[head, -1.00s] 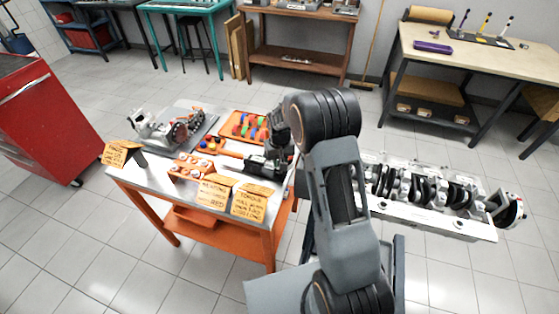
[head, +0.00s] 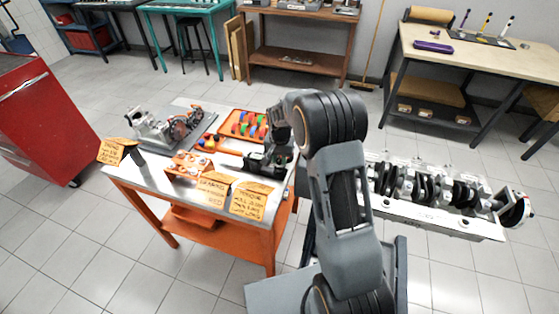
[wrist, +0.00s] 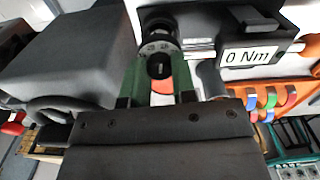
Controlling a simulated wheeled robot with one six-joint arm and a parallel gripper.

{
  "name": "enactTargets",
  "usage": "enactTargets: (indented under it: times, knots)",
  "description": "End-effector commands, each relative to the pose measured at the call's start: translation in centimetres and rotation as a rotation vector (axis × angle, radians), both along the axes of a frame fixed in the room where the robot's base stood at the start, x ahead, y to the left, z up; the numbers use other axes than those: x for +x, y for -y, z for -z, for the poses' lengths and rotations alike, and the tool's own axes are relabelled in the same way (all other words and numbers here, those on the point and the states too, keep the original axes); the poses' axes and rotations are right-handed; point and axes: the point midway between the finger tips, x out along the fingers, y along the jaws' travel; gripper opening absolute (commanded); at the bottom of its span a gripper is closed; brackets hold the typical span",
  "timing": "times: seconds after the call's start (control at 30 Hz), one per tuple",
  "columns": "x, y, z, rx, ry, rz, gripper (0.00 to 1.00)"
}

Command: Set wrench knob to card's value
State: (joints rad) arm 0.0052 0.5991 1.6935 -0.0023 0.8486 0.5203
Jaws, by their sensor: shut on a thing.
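In the wrist view my gripper (wrist: 158,75) has its two green fingers shut on the sides of the round dark wrench knob (wrist: 160,45), which has a numbered ring. A white display (wrist: 250,54) beside it reads 0 Nm. In the head view my gripper (head: 281,150) is over the black wrench holder (head: 262,166) at the table's right end; the knob is hidden there.
The orange-legged table (head: 150,180) also holds an orange tray (head: 228,142) of coloured pieces, an orange block (head: 187,168) and a grey mechanical assembly (head: 155,128). An engine block with crankshaft (head: 430,213) stands right of my arm. A red cabinet (head: 45,120) is at left.

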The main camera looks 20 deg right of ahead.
Motion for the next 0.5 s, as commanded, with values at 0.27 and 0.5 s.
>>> enactTargets:
  times: [0.27, 0.5]
  knots:
    - [0.01, 0.00, 0.14, 0.000, 0.001, 0.260, 0.01]
    - [-0.01, 0.00, 0.12, -0.001, 0.000, 0.480, 0.01]
